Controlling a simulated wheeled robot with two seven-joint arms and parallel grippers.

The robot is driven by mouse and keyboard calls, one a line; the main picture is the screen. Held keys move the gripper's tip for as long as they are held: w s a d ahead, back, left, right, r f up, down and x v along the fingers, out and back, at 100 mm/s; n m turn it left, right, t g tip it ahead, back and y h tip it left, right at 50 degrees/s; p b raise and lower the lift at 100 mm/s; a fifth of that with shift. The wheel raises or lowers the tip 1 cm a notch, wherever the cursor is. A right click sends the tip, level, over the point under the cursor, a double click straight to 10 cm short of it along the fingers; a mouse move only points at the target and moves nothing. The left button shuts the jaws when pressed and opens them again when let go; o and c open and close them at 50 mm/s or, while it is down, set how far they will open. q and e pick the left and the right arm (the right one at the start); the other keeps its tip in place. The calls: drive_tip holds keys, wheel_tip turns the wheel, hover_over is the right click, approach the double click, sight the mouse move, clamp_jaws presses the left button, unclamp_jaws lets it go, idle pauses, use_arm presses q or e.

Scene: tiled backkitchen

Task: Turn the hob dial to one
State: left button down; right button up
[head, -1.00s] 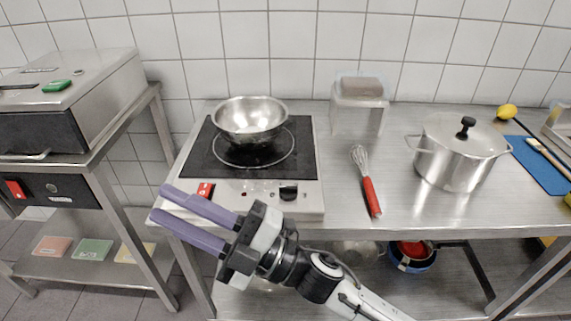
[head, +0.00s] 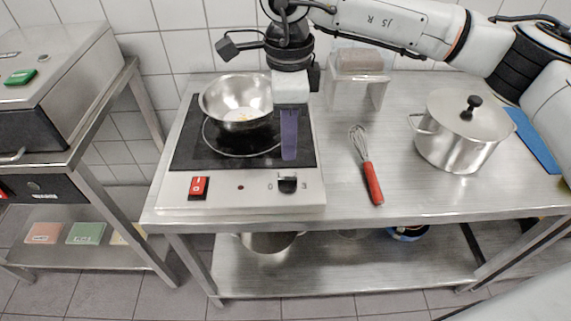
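The hob (head: 230,199) stands on the steel table, its front panel facing me. Its black dial (head: 288,184) is at the right of the panel, between a 0 mark and a 3 mark. Its pointer is too small to read. My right gripper (head: 289,158) points down over the hob's right side, just behind and above the dial and seemingly apart from it. Its purple fingers line up in this view, so any gap between them is hidden. My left gripper is out of view.
A metal bowl (head: 233,104) with small orange bits sits on the hob, left of my gripper. A red switch (head: 199,187) is at the panel's left. The table's front edge is clear.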

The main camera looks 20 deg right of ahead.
sight(287, 179)
wheel_tip(287, 179, down, 10)
drive_tip(key=shift+s+a+r+p, duration=0.1)
drive_tip(key=shift+r+p, duration=0.1)
drive_tip(key=shift+p, duration=0.4)
clamp_jaws()
